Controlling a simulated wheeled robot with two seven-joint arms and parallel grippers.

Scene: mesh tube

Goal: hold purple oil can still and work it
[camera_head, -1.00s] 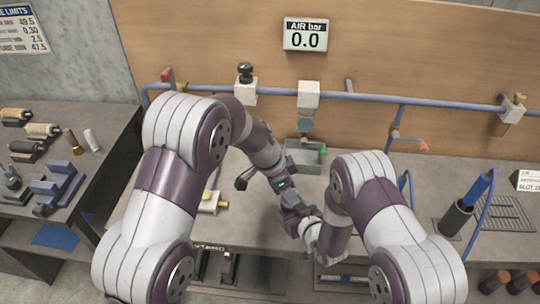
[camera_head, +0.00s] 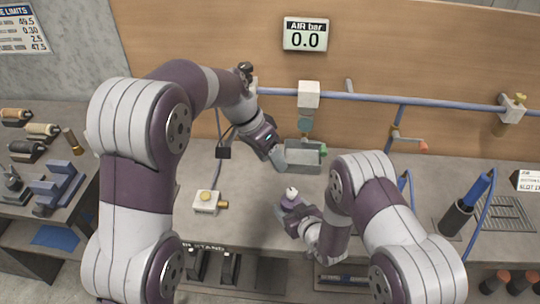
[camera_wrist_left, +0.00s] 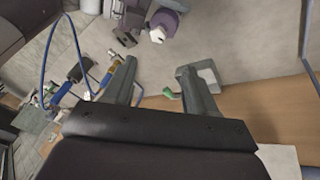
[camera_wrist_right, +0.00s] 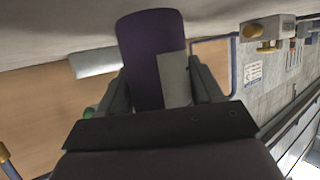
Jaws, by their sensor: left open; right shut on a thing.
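The purple oil can (camera_head: 290,201), with a pale top, is held by my right gripper (camera_head: 286,214) over the middle of the bench. In the right wrist view the can's purple body (camera_wrist_right: 146,50) sits between the two fingers, with a pale patch on its side. My left gripper (camera_head: 279,160) is open, above and apart from the can, beside the grey bin at the back. In the left wrist view its fingers (camera_wrist_left: 155,85) are spread with nothing between them. The can (camera_wrist_left: 165,22) shows at that view's top.
The grey bin (camera_head: 292,160) with a green part stands against the back board. A pale block with a brass fitting (camera_head: 206,201) lies to the left. A blue pipe (camera_head: 370,97) runs along the board under a gauge reading 0.0 (camera_head: 305,34). A dark holder with a blue tool (camera_head: 457,216) stands right.

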